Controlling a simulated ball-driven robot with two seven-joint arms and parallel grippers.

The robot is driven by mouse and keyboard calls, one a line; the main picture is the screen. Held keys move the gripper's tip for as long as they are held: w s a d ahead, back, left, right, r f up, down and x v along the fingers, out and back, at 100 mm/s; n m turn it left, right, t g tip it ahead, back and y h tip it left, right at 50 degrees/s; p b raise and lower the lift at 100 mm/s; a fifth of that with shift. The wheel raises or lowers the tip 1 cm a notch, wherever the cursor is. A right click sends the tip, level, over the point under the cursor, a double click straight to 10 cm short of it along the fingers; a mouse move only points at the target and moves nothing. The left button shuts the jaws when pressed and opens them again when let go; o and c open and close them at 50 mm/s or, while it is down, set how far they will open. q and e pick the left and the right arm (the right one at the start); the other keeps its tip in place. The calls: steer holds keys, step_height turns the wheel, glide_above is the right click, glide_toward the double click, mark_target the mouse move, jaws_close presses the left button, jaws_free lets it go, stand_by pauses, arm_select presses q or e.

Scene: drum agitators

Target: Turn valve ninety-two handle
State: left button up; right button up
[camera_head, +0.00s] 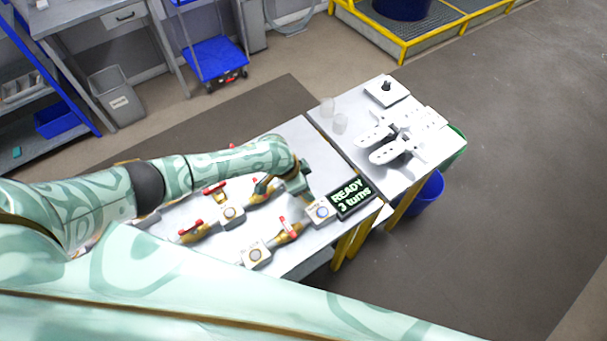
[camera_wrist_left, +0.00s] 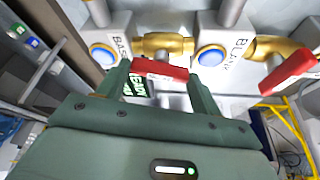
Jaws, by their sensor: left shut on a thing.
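In the left wrist view my left gripper (camera_wrist_left: 160,72) is shut on a red valve handle (camera_wrist_left: 162,69), with one finger at each end of it. The handle sits by a brass pipe fitting (camera_wrist_left: 165,43) between two grey blocks with blue round buttons. Their labels are partly cut off, and no number ninety-two is readable. In the head view my left gripper (camera_head: 268,187) is low over the bench among the valves, and my arm hides the held handle. Other red handles (camera_head: 217,187) (camera_head: 190,231) stand nearby. My right gripper is out of view.
A display (camera_head: 350,197) reading "READY 3 turns" stands at the bench's right end. Another red handle (camera_wrist_left: 292,70) is to the right in the wrist view. A second table (camera_head: 345,103) holds white tools and clear cups. A blue bucket (camera_head: 429,190) stands beside it.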

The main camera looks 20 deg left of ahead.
arm_select(q)
steer(key=shift+r+n+t+y+p, duration=0.1)
steer(key=shift+n+t+y+p, duration=0.3)
steer(key=shift+n+p, duration=1.15)
steer(key=shift+d, duration=0.1)
steer(key=o, duration=1)
steer(key=p+v, duration=0.5)
steer(key=v, duration=1.1)
steer(key=shift+s, duration=0.25)
